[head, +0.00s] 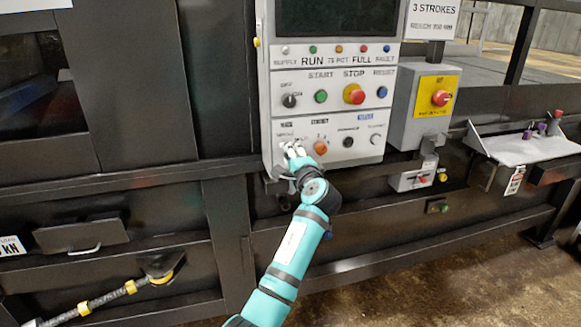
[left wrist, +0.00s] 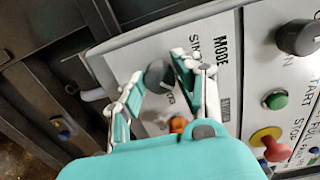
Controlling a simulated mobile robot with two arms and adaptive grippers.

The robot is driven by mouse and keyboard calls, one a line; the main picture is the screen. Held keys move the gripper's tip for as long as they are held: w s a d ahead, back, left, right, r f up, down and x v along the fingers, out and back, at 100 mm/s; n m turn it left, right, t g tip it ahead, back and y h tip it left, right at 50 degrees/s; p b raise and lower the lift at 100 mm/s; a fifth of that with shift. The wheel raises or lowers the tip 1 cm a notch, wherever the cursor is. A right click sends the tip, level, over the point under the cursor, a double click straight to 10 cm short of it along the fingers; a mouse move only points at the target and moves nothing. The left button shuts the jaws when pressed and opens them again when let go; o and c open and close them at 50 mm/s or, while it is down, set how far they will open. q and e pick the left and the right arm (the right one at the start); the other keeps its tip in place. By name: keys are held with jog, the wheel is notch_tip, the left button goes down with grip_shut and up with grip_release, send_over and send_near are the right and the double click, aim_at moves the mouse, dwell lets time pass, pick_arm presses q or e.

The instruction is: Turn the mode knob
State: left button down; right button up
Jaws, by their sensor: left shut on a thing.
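The mode knob (left wrist: 158,74) is a dark grey round knob on the white control panel (left wrist: 130,50), beside the label MODE in the left wrist view. My left gripper (left wrist: 160,71) has one finger on each side of it and is shut on it. In the head view my left gripper (head: 291,155) is at the lower left corner of the control panel (head: 335,78) and hides the knob. My right gripper is in neither view.
An orange button (head: 320,147) sits close to the right of my left gripper. Above are a black selector (head: 289,100), a green start button (head: 320,96) and a red stop button (head: 354,94). A red emergency button (head: 441,98) is on a box farther right.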

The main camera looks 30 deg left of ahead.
pick_arm(q)
jog(key=shift+f+n+b, duration=0.15)
jog(key=shift+n+b, duration=1.95)
jog(key=shift+n, duration=0.2)
jog(key=shift+f+n+b, duration=0.1)
jog(key=shift+n+b, duration=2)
jog(key=shift+n, duration=0.2)
jog(key=shift+h, duration=0.3)
jog(key=c, duration=0.9)
grip_release()
jog(key=shift+r, duration=0.1)
jog(key=shift+c, duration=0.2)
jog(key=v, duration=1.2)
